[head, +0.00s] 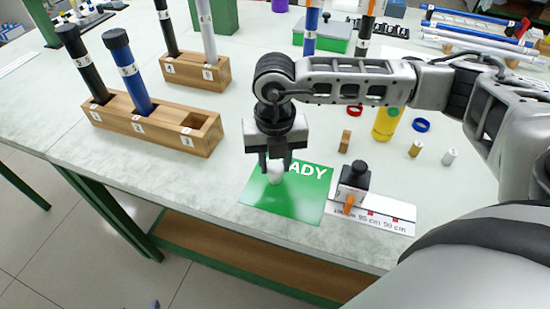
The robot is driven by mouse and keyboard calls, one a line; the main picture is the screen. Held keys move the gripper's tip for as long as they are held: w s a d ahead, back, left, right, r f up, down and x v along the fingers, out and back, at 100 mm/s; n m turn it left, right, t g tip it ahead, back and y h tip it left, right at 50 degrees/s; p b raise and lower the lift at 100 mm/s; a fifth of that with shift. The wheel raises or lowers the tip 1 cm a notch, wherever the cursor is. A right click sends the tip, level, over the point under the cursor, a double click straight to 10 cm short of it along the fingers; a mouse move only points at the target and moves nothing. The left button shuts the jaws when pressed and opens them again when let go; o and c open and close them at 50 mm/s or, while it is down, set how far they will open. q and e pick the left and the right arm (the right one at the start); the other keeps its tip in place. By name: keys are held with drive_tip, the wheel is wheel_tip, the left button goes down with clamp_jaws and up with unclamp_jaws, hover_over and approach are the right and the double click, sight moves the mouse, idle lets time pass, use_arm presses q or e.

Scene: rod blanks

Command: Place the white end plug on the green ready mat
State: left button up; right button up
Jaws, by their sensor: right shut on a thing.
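The white end plug (274,176) is at the green ready mat (285,205), near its upper left part. My right gripper (274,166) points down over the mat and is shut on the plug. The plug shows just below the fingertips; I cannot tell whether it touches the mat. The gripper hides part of the mat's lettering, of which "ADY" shows. My left gripper is not in view.
A wooden rack (150,138) with a black and a blue rod stands at left, another rack (196,72) behind it. A black device with an orange part (352,184) and a ruler strip (390,217) lie right of the mat. A yellow cylinder (386,124) stands behind.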

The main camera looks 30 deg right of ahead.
sight(275, 166)
drive_tip(key=shift+f, duration=0.2)
drive_tip(key=o, duration=0.9)
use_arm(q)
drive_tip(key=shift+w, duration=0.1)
use_arm(e)
drive_tip(key=shift+o, duration=0.2)
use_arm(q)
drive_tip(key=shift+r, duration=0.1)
use_arm(e)
drive_tip(key=shift+r, duration=0.1)
drive_tip(key=shift+r, duration=0.65)
use_arm(q)
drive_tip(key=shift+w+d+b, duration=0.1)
drive_tip(key=shift+b, duration=0.3)
use_arm(e)
wheel_tip(275, 166, up, 11)
